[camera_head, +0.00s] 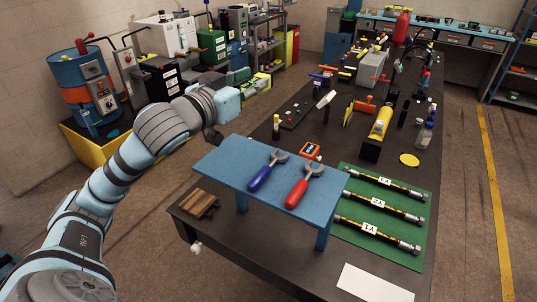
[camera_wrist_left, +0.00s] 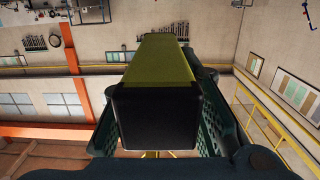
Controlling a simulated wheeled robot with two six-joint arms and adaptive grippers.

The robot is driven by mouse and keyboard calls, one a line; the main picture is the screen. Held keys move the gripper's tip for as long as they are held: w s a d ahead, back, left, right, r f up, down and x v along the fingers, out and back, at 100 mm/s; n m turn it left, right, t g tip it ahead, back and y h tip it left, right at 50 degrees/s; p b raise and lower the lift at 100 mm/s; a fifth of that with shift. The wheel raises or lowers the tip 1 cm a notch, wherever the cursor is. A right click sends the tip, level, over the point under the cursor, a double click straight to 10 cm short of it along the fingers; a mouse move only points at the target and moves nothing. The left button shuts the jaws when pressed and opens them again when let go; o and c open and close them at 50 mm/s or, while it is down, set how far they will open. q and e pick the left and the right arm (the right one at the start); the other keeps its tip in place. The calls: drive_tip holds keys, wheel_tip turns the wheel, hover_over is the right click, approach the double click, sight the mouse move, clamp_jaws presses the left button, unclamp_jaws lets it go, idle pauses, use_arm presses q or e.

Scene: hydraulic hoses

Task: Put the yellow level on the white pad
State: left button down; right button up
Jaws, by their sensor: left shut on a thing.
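The yellow level (camera_head: 256,87) is held up in the air at the far left of the table, beyond the blue stand. My left gripper (camera_head: 241,79) is shut on it. In the left wrist view the level (camera_wrist_left: 165,62) shows yellow-green with a black end cap towards the camera, between the two dark green fingers. The white pad (camera_head: 375,284) lies flat and bare at the near right corner of the table, well away from the level. My right gripper is not in view.
A blue stand (camera_head: 222,168) bears a blue and a red wrench. A yellow cylinder (camera_head: 381,123), bottles (camera_head: 425,132) and a grey box (camera_head: 371,67) stand farther back.

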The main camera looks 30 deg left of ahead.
use_arm(q)
drive_tip(key=b, duration=0.2)
hover_over(248, 162)
drive_tip(key=s, duration=0.1)
wheel_tip(248, 162, down, 10)
drive_tip(key=shift+s+r, duration=0.1)
drive_tip(key=f, duration=0.2)
drive_tip(key=w+f+b, duration=0.1)
drive_tip(key=f, duration=0.4)
drive_tip(key=shift+w+d, duration=0.1)
drive_tip(key=shift+w, duration=0.25)
drive_tip(key=shift+s+r, duration=0.1)
drive_tip(key=shift+s, duration=0.3)
drive_tip(key=c, duration=1.7)
unclamp_jaws()
drive_tip(key=o, duration=0.5)
drive_tip(key=shift+w, duration=0.15)
drive_tip(key=shift+c, duration=0.2)
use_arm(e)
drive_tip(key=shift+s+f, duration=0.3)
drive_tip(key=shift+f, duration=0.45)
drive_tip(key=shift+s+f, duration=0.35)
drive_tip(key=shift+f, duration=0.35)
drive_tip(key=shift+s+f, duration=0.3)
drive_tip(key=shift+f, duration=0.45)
